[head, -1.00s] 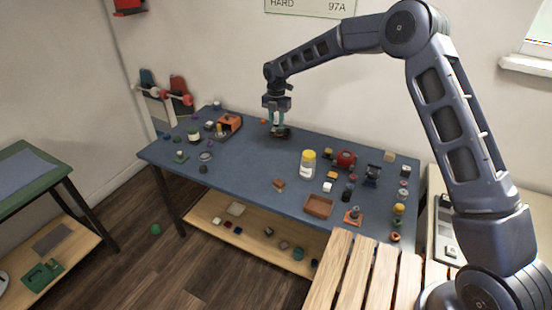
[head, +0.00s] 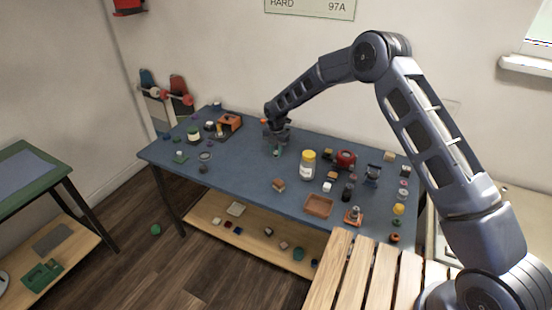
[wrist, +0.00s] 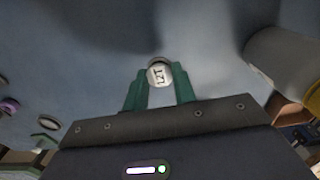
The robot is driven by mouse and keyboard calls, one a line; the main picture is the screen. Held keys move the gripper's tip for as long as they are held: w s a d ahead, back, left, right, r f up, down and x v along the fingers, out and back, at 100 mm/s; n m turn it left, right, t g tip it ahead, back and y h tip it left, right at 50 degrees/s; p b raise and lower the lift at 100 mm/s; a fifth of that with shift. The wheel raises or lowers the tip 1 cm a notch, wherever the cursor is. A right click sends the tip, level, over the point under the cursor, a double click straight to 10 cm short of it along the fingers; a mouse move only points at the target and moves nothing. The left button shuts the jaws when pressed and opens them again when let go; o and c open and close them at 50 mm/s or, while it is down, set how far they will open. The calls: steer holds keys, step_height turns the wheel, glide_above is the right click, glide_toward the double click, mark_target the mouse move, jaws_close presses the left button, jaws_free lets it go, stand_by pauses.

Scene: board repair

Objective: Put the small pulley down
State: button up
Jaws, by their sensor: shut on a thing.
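My gripper (head: 276,152) is over the blue bench, in the open area left of a yellow-lidded jar. In the wrist view its two green fingers (wrist: 160,88) are shut on the small pulley (wrist: 159,73), a pale round piece with dark markings on its face. The fingers hide the pulley's sides. In the head view the pulley is too small and covered to make out. I cannot tell whether it touches the bench top.
The blue bench (head: 240,171) is bare around my gripper. The yellow-lidded jar (head: 308,165) stands to the right, with a red part (head: 345,159) beyond it. A small block (head: 279,185) lies nearer the front edge. An orange box (head: 230,122) and several small parts are at left.

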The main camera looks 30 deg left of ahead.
mark_target(276, 153)
steer(key=shift+f, duration=2)
steer(key=shift+f, duration=0.1)
steer(key=o, duration=1)
steer(key=shift+c, duration=0.2)
step_height(276, 153, up, 12)
steer(key=shift+r, duration=0.1)
steer(key=shift+d+r, duration=0.1)
